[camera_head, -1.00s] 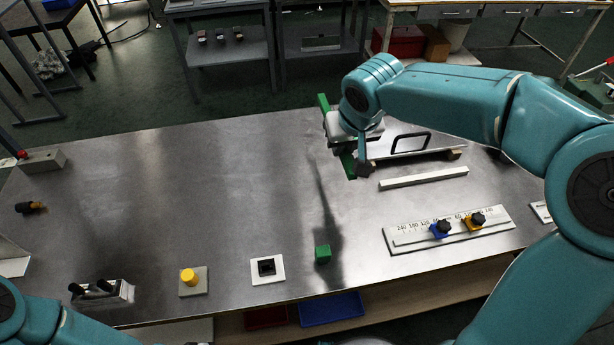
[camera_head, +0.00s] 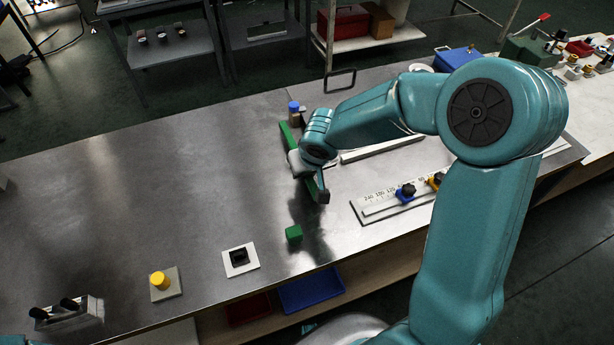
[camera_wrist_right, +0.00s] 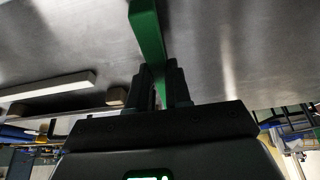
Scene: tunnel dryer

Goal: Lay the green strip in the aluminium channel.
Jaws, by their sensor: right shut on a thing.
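The green strip (camera_head: 286,134) is long and narrow and slants across the steel bench, partly hidden by my right wrist. My right gripper (camera_head: 318,188) is shut on it. In the right wrist view the strip (camera_wrist_right: 147,35) passes between the two dark fingers of my right gripper (camera_wrist_right: 161,80). A long pale bar (camera_head: 380,150) lies to the right of the strip, partly behind my right arm, apart from the strip. I cannot tell whether this bar is the aluminium channel. My left gripper is out of the head view.
A scale board (camera_head: 375,211) with a blue and a yellow clamp lies at the right. A blue-capped part (camera_head: 294,108) stands behind.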

